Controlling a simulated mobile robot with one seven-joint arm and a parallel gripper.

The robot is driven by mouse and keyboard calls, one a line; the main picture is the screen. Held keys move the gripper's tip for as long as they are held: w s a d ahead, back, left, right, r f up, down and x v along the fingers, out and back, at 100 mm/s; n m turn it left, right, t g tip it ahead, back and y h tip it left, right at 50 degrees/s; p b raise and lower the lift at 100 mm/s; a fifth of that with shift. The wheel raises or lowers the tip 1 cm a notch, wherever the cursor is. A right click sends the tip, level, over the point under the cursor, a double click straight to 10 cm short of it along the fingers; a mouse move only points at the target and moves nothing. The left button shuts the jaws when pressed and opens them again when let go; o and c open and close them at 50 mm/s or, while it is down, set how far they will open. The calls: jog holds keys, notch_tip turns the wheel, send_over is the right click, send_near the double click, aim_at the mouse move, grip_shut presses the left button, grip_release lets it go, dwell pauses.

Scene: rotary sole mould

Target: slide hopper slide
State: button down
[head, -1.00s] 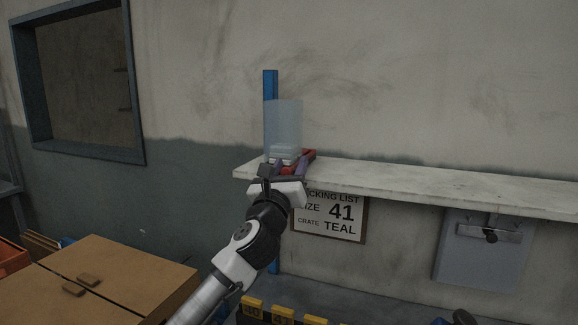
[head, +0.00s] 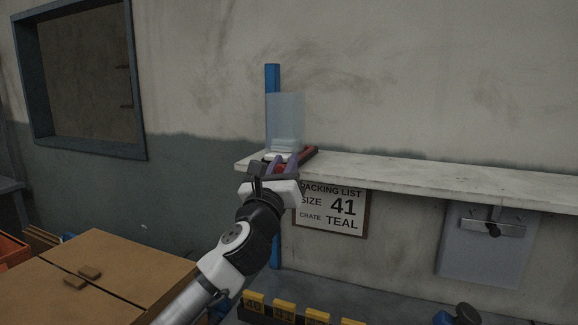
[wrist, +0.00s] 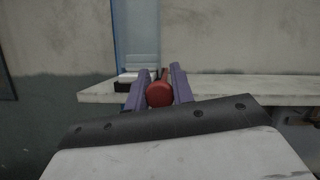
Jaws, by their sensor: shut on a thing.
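The hopper is a clear, pale box (head: 285,116) against a blue post (head: 272,82), above the left end of the marble-like shelf. White pieces are stacked in its lower part. The hopper slide is a dark red part (head: 306,155) at the hopper's base. In the wrist view its rounded red knob (wrist: 159,94) sits between the two purple fingers. My gripper (head: 281,164) is shut on this red knob. In the wrist view my gripper (wrist: 158,90) is in front of the shelf edge. My gripper hides part of the slide and the hopper's foot in the head view.
The pale shelf (head: 430,180) runs right along the wall and is bare there. A packing list sign (head: 331,209) reads size 41, crate teal. A grey panel with a handle (head: 487,247) is at right. Cardboard boxes (head: 130,265) and yellow numbered blocks (head: 284,311) are below.

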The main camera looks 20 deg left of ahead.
jog(key=c, duration=1.2)
grip_release()
jog(key=shift+s, duration=0.1)
jog(key=shift+b+v, duration=2.65)
jog(key=shift+v, duration=4.2)
jog(key=shift+a, duration=0.1)
